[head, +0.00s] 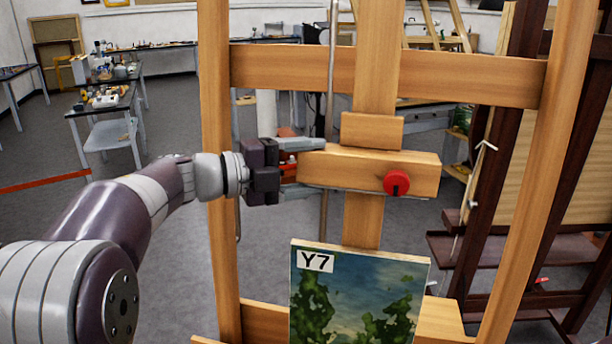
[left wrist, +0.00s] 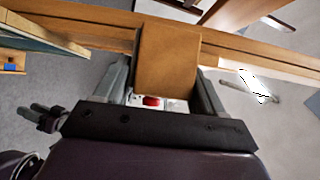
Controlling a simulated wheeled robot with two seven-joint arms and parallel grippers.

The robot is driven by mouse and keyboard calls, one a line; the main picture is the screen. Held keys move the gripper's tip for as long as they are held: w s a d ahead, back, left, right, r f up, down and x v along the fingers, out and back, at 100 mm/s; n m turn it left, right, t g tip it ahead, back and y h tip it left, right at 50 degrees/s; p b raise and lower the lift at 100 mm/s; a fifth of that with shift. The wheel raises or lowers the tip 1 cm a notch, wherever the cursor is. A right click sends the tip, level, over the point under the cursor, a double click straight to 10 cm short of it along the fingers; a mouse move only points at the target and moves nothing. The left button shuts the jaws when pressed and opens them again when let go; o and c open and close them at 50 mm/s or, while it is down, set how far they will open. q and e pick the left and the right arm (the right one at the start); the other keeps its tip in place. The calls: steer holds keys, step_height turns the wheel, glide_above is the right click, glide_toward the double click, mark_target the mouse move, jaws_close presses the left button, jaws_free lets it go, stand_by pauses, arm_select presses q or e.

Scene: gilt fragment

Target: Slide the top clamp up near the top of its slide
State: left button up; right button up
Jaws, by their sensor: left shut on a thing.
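The top clamp (head: 360,172) is a wooden block with a red knob (head: 397,183), sitting on the easel's vertical wooden slide (head: 378,60). A smaller wooden block (head: 372,130) sits just above it. My left gripper (head: 312,167) comes in from the left and is shut on the clamp's left end, one finger above and one below. In the left wrist view the clamp's end (left wrist: 167,60) fills the space between the fingers. A painting labelled Y7 (head: 358,295) stands on the easel below the clamp, with a gap between them. My right gripper is not in view.
The easel's left post (head: 217,150) stands close behind my left wrist. A wooden crossbar (head: 290,68) spans the easel above the clamp. A dark easel (head: 500,120) stands at the right. Tables (head: 100,105) stand at the back left, with open floor before them.

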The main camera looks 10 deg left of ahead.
arm_select(q)
steer(key=shift+r, duration=0.15)
steer(key=o, duration=1.3)
steer(key=shift+a, duration=0.1)
steer(key=f+b+v, duration=0.1)
steer(key=b+v, duration=0.2)
steer(key=v, duration=0.9)
steer(key=shift+s+a+r, duration=0.15)
steer(key=shift+a+r, duration=0.05)
steer(key=shift+r, duration=0.2)
